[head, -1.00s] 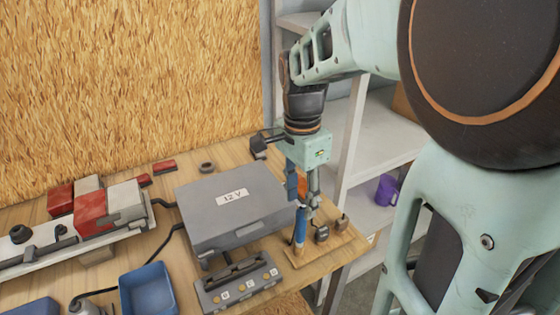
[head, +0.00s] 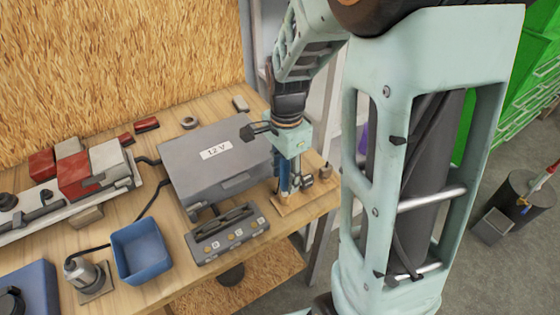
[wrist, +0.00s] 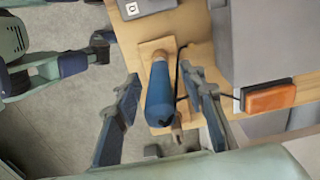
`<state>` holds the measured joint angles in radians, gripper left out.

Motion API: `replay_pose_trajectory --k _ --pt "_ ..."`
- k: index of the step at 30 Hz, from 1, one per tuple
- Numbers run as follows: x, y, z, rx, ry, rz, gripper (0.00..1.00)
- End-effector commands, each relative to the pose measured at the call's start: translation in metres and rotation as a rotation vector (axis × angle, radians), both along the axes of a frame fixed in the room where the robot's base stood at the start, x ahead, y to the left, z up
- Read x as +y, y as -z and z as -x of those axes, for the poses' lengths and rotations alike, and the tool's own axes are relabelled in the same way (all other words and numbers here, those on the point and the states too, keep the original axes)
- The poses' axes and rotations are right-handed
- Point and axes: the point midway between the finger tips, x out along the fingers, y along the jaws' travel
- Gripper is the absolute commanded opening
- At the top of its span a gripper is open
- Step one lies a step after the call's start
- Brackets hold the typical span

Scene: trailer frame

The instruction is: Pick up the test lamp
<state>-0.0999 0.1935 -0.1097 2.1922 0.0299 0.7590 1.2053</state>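The test lamp (wrist: 159,98), a tool with a blue handle, stands on a small wooden base (wrist: 150,48) at the table's edge. A thin black lead runs beside it in the wrist view. My gripper (wrist: 161,80) is open, with one finger on each side of the blue handle and visible gaps to it. In the head view my gripper (head: 288,185) is low over the wooden base (head: 300,200), at the right end of the table. There it largely hides the lamp, and blue finger pads and blue handle are hard to tell apart.
A grey 12 V case (head: 205,175) stands close left of my gripper. A grey switch panel (head: 228,236) and a blue bin (head: 140,250) are nearer the front. An orange block (wrist: 270,96) is right of the lamp in the wrist view. Open floor lies beyond the edge.

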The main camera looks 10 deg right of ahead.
Motion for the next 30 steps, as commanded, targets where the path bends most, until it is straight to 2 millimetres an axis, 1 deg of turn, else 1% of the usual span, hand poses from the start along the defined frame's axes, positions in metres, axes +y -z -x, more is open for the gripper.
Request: replay_pose_trajectory --k 3,9,17,26,29,30 --pt "0.0 0.006 0.0 -0.001 0.0 0.0 0.38" --pt "0.0 0.006 0.0 -0.002 0.0 -0.001 0.37" --pt "0.0 0.006 0.0 -0.002 0.0 -0.001 0.08" --pt "0.0 0.005 -0.001 -0.003 0.0 -0.001 0.07" --pt "0.0 -0.002 -0.001 -0.005 -0.001 -0.001 0.07" --pt "0.0 -0.007 -0.001 -0.005 -0.001 -0.001 0.07"
